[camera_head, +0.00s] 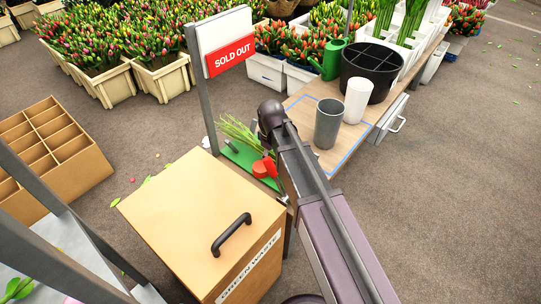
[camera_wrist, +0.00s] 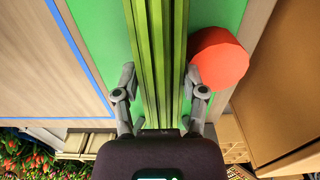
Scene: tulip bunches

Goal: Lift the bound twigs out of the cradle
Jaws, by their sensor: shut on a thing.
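The bound twigs show as a bundle of long green stems (camera_wrist: 158,45) running up the middle of the wrist view. Their leafy ends (camera_head: 238,131) show in the head view, left of my arm. My gripper (camera_wrist: 160,75) is shut on the stems, with one finger on each side. In the head view my arm hides the gripper and much of the bundle. The bundle lies over a green base (camera_head: 242,160), also visible in the wrist view (camera_wrist: 115,25), which seems to belong to the cradle. I cannot tell whether the bundle touches it.
A red knob-like thing (camera_head: 260,169) sits close beside the bundle, also in the wrist view (camera_wrist: 219,60). A wooden green-waste box (camera_head: 170,205) stands in front. A grey cup (camera_head: 328,122), white cup (camera_head: 357,100) and black bucket (camera_head: 371,72) stand right. A sign post (camera_head: 201,95) rises left.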

